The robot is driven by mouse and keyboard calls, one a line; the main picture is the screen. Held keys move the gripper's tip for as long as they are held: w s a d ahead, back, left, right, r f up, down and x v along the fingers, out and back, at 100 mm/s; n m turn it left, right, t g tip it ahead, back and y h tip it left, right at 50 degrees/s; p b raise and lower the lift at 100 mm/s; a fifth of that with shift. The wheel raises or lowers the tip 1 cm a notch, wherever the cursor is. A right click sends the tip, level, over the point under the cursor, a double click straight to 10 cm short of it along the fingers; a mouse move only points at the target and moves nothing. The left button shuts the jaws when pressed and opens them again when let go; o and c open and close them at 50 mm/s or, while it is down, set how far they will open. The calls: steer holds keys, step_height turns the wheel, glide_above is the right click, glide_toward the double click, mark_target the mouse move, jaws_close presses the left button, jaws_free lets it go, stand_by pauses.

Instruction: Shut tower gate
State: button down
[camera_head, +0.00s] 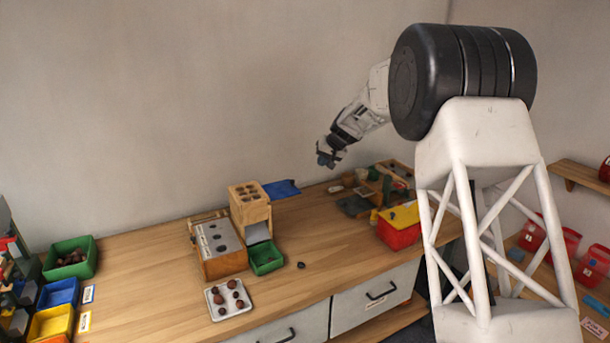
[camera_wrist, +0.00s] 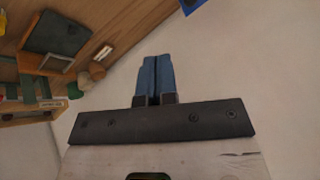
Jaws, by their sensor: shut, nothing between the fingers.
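The wooden tower (camera_head: 249,207) stands at the middle of the bench, with round holes in its top. A flat blue plate (camera_head: 283,189), which looks like the tower gate, sticks out to the right from the tower's upper part. A blue corner at the top edge of the wrist view (camera_wrist: 192,5) may be the same plate. A grey chute (camera_head: 258,233) slopes down from the tower to a green bin (camera_head: 266,272). My gripper (camera_head: 327,159) is in the air, right of and above the plate, apart from it. Its blue fingers (camera_wrist: 155,76) are shut and empty.
A wooden box with a holed grey top (camera_head: 221,262) is left of the tower. A white tray (camera_head: 212,313) of chestnuts lies in front. A red bin with a yellow lid (camera_head: 400,237) and wooden fixtures (camera_head: 390,176) stand right.

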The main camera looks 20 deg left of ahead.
mark_target(273, 190)
steer(key=shift+a+f, duration=0.1)
steer(key=a+f, duration=0.8)
steer(key=f, duration=0.1)
steer(key=shift+w+a, duration=0.35)
steer(key=shift+s+a, duration=0.1)
stand_by(0.5)
steer(key=s+a, duration=0.6)
steer(key=shift+s+a, duration=0.25)
steer(key=shift+d, duration=0.15)
